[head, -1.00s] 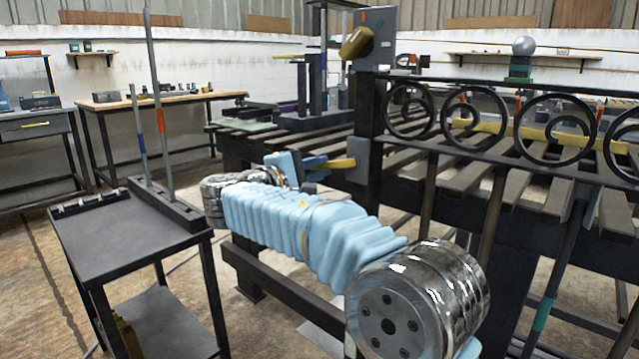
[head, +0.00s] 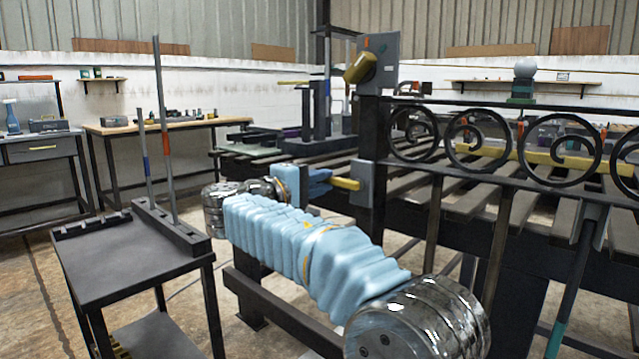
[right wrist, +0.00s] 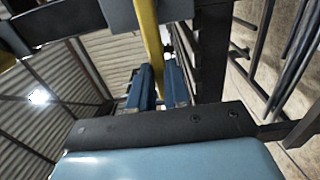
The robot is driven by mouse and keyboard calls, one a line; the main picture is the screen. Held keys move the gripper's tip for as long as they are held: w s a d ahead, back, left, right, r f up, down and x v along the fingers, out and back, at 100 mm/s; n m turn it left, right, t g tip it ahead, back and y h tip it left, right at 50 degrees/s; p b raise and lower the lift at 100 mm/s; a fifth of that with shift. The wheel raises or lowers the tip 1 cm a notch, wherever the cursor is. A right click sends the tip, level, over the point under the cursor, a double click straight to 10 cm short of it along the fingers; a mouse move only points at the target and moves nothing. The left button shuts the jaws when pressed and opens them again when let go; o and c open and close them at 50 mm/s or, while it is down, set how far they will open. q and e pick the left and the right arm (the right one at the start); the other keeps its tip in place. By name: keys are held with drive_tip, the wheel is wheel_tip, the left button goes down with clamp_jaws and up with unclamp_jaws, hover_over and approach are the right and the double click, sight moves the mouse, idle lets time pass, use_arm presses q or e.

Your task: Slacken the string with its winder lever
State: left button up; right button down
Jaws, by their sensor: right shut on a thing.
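The yellow winder lever (head: 346,184) sticks out to the left from a grey plate (head: 363,184) on the dark gate post (head: 371,135). My right gripper (head: 322,182), with blue fingers, is shut on the lever's outer end. In the right wrist view the yellow lever (right wrist: 150,38) runs up from between the two blue fingers (right wrist: 160,88). My right arm in its pale blue sleeve hides part of the post's lower area. I cannot make out the string. My left gripper is not in view.
A rounded olive-yellow piece (head: 361,68) sits on a grey plate at the post's top. The gate's scroll rail (head: 500,155) extends right, before a slatted bench (head: 300,168). A dark cart (head: 125,258) with upright rods stands at the left. Floor shows between cart and bench.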

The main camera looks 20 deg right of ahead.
drive_tip(key=c, duration=1.1)
unclamp_jaws()
drive_tip(key=v, duration=1.4)
drive_tip(key=shift+d, duration=0.1)
